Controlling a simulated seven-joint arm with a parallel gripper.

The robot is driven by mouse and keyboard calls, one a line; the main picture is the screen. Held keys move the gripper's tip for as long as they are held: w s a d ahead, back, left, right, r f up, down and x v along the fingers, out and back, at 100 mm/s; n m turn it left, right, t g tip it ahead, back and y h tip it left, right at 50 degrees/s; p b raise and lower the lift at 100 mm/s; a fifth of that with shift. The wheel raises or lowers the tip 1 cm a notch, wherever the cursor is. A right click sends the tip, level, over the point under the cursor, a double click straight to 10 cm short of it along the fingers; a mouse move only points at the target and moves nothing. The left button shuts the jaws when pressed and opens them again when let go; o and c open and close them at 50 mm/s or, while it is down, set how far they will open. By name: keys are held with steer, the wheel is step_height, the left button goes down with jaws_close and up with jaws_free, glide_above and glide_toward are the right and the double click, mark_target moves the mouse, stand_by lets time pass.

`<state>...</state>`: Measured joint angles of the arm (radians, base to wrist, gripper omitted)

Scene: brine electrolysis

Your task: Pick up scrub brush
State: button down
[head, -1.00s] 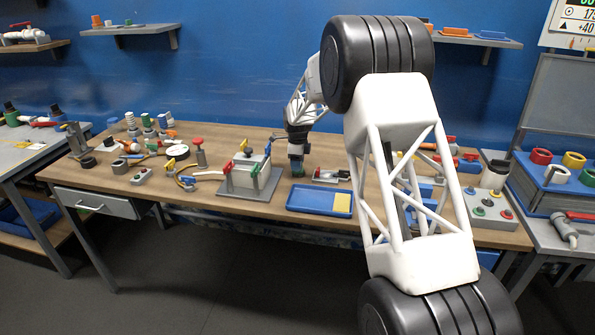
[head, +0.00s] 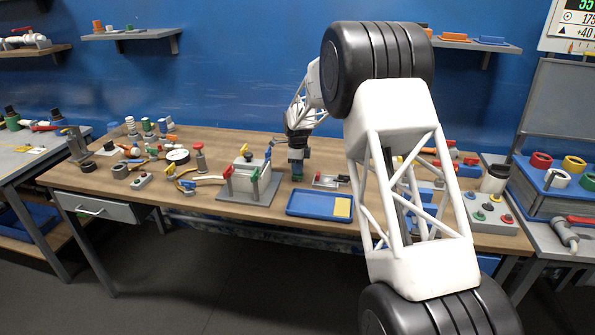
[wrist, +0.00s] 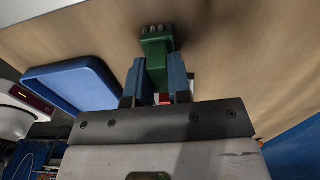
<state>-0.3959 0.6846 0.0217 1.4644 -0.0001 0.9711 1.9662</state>
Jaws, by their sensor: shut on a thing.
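The scrub brush (wrist: 156,52) shows in the wrist view as a green block with grey bristle tufts at its far end. It sits between the two blue fingers of my gripper (wrist: 156,76), which is shut on it. The bristle end points away from the wrist, toward the wooden bench top. In the head view my gripper (head: 297,166) is over the bench, between the grey-based fixture and the small clamp-like item. The brush is too small there to make out clearly, and I cannot tell whether it touches the bench.
A blue tray (head: 318,203) with a yellow patch lies at the bench's front edge, close to my gripper. A grey-based fixture (head: 248,190) with coloured handles stands to the left. A small clamp-like item (head: 328,181) lies to the right. Bare wood (wrist: 245,70) surrounds the brush.

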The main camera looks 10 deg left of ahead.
steer(key=shift+r, duration=0.15)
steer(key=shift+r, duration=1.35)
steer(key=shift+s+d+r, duration=0.1)
steer(key=shift+s+r, duration=0.1)
steer(key=shift+r, duration=0.1)
steer(key=s+d, duration=0.3)
steer(key=s, duration=0.4)
steer(key=s+d+r, duration=0.1)
steer(key=s+d, duration=0.2)
steer(key=s, duration=0.4)
steer(key=shift+s+r, duration=0.2)
steer(key=c, duration=1.6)
jaws_free()
jaws_close()
steer(key=w+d+r, duration=0.2)
steer(key=w, duration=0.7)
steer(key=w+d+r, duration=0.2)
steer(key=w+d, duration=0.1)
steer(key=w, duration=0.6)
steer(key=shift+r, duration=0.15)
